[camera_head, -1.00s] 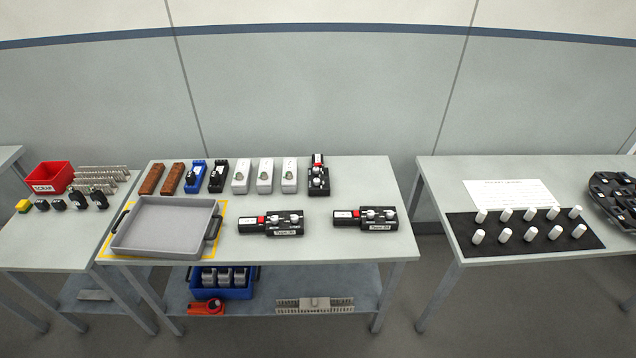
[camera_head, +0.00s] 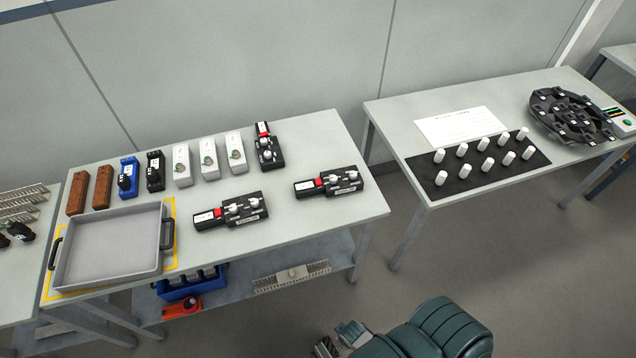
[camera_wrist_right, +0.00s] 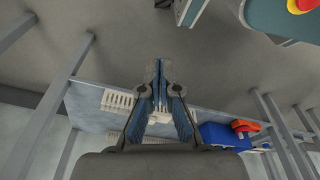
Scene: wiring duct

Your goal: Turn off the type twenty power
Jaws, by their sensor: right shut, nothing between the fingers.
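Several black power devices with white knobs and a red switch part lie on the middle table. One device (camera_head: 245,209) is at the table's centre front, one (camera_head: 342,181) is to its right, and one (camera_head: 268,154) stands farther back. Their labels are too small to read now. My right gripper (camera_wrist_right: 160,68) is shut and empty in the right wrist view. In the head view only part of it shows at the bottom edge, beside my green arm, below and in front of the table and apart from the devices. My left gripper is not in view.
A grey tray (camera_head: 110,248) sits at the table's left. Brown, blue, black and white modules line the back. A lower shelf holds a blue bin (camera_head: 180,289) and a pale slotted piece (camera_head: 291,277). The right table holds a black mat (camera_head: 440,186) with white pegs.

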